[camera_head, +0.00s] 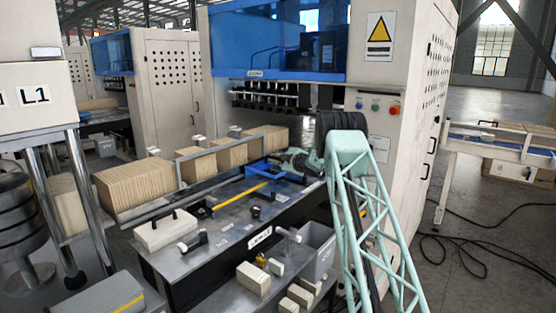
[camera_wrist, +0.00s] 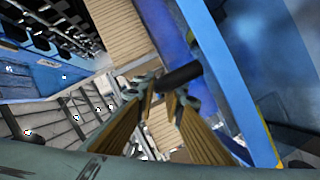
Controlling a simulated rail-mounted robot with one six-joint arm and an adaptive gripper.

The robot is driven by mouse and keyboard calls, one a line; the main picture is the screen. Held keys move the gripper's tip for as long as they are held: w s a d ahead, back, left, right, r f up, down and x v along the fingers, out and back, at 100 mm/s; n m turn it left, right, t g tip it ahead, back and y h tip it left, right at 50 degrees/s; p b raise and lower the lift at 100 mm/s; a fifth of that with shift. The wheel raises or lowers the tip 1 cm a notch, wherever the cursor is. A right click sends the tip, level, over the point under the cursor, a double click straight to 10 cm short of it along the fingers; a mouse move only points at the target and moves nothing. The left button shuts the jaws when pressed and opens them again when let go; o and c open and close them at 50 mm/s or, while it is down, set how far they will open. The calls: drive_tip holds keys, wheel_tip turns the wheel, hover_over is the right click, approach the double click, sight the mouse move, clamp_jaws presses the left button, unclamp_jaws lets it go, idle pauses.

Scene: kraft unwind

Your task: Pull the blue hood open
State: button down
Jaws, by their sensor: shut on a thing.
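A large see-through blue hood (camera_head: 280,40) covers the upper front of the cream machine; its lower edge looks level. My gripper (camera_head: 275,158) is well below that edge, beside a small blue part (camera_head: 290,179) on the bench. In the wrist view, my gripper (camera_wrist: 167,90) is shut on a short black bar (camera_wrist: 181,76). A blue panel with a bright blue edge (camera_wrist: 232,85) stands just right of the bar. I cannot tell whether this panel is the upper hood or the small blue part. Where the bar is fixed is hidden.
Brown kraft stacks (camera_head: 130,188) line the bench left of my gripper. A yellow bar (camera_head: 240,194) and small fittings lie on the dark bench top. A grey bin (camera_head: 318,247) and blocks stand in front. Black cables (camera_head: 465,250) lie on the right floor.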

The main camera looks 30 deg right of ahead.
drive_tip(key=c, duration=3)
unclamp_jaws()
drive_tip(key=shift+o, duration=0.2)
drive_tip(key=shift+s, duration=0.1)
drive_tip(key=v, duration=1.1)
drive_tip(key=shift+s, duration=0.3)
drive_tip(key=shift+r, duration=0.1)
drive_tip(key=shift+r, duration=0.1)
